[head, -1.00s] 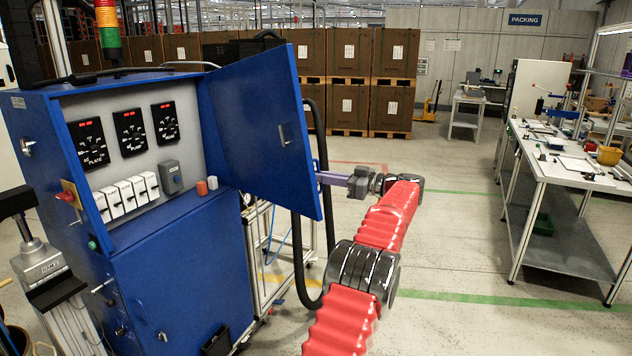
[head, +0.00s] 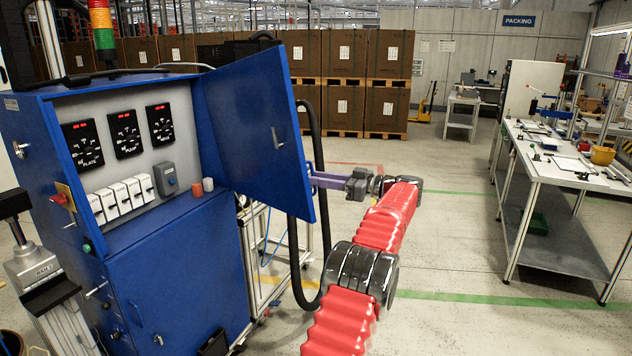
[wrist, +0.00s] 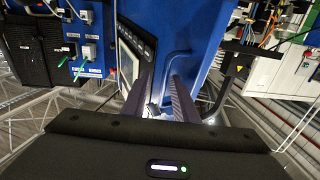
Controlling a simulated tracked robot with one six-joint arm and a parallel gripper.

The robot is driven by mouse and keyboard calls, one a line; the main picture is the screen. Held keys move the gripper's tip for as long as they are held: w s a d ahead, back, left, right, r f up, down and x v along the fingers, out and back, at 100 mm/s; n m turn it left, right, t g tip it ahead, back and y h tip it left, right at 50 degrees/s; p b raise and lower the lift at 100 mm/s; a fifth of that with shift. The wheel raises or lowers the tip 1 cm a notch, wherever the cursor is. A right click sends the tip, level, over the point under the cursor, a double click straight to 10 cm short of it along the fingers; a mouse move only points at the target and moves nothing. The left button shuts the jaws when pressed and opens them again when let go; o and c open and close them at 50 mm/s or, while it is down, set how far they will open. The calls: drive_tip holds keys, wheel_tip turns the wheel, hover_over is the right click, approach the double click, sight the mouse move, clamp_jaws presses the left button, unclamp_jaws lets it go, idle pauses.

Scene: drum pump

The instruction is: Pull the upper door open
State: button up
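The upper door (head: 250,125) of the blue cabinet (head: 180,270) stands swung wide open to the right, with its inner face and a small latch showing in the head view. My gripper (head: 318,180) is at the door's free edge, on its outer side, and the door partly hides its tips. In the wrist view my gripper (wrist: 162,82) has its two fingers apart. A bent blue handle (wrist: 177,53) on a blue panel shows just beyond the fingertips. I see nothing held between them; contact with the handle is hard to tell.
Gauges (head: 125,134) and white switches (head: 125,197) show inside the open compartment. A black hose (head: 296,255) and a wheeled frame stand close behind the door. A workbench (head: 560,180) stands at the right. The floor between is clear.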

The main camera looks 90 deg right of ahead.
drive_tip(key=v, duration=1.3)
drive_tip(key=shift+f, duration=0.1)
drive_tip(key=shift+c, duration=0.6)
